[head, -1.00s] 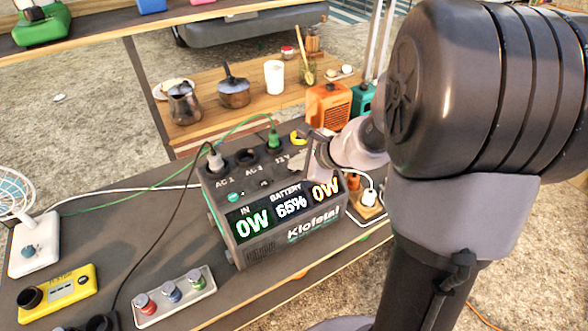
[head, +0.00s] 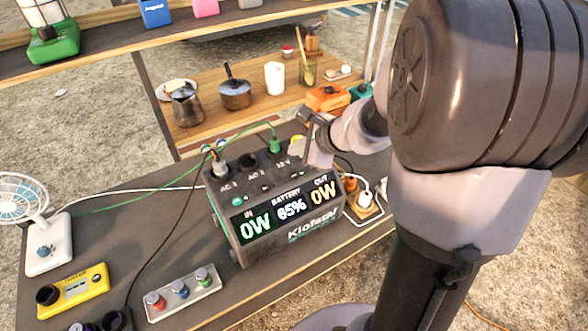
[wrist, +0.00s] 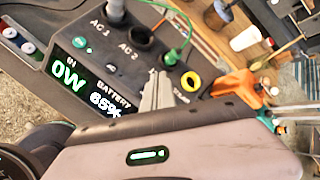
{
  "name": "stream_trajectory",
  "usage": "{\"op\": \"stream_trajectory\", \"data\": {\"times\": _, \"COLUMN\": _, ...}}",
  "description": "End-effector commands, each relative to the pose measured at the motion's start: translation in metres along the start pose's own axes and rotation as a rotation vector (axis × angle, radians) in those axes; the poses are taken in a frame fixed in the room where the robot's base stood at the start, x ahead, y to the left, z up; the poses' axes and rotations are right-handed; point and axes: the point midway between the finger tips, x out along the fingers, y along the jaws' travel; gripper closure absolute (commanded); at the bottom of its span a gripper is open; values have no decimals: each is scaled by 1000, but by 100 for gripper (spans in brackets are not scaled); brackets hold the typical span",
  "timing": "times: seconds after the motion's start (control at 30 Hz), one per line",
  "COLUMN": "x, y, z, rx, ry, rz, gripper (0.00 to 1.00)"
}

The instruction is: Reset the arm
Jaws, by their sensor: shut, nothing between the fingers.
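In the wrist view the shut fingers (wrist: 157,92) show in front of the power station's top edge, near the yellow-ringed socket (wrist: 190,82). The power station's display reads IN 0W, BATTERY 65% and OUT 0W. A plug sits in AC 1 and a green plug (head: 274,144) sits in a socket towards the right of the top. AC 2 (wrist: 141,36) is empty. I cannot tell whether the fingers touch the casing.
A fan (head: 45,242), a yellow tester (head: 73,291) and a tray of coloured knobs (head: 183,292) stand on the left of the table. Cables cross the table.

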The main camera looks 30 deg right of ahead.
Motion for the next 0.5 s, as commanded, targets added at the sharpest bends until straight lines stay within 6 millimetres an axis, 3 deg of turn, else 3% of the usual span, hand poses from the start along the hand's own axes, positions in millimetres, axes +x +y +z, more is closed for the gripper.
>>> {"op": "stream_trajectory", "data": {"times": 0.3, "x": -1, "y": 3, "z": 6, "rx": -26, "ry": -6, "rz": 6, "gripper": 100}}
{"op": "stream_trajectory", "data": {"times": 0.37, "x": -10, "y": 12, "z": 28, "rx": -121, "ry": -30, "rz": 26, "gripper": 100}}
{"op": "stream_trajectory", "data": {"times": 0.4, "x": -21, "y": 24, "z": 51, "rx": -233, "ry": -53, "rz": 50, "gripper": 100}}
{"op": "stream_trajectory", "data": {"times": 0.47, "x": -46, "y": 54, "z": 92, "rx": -464, "ry": -95, "rz": 98, "gripper": 100}}
{"op": "stream_trajectory", "data": {"times": 0.5, "x": -66, "y": 80, "z": 115, "rx": -642, "ry": -120, "rz": 135, "gripper": 100}}
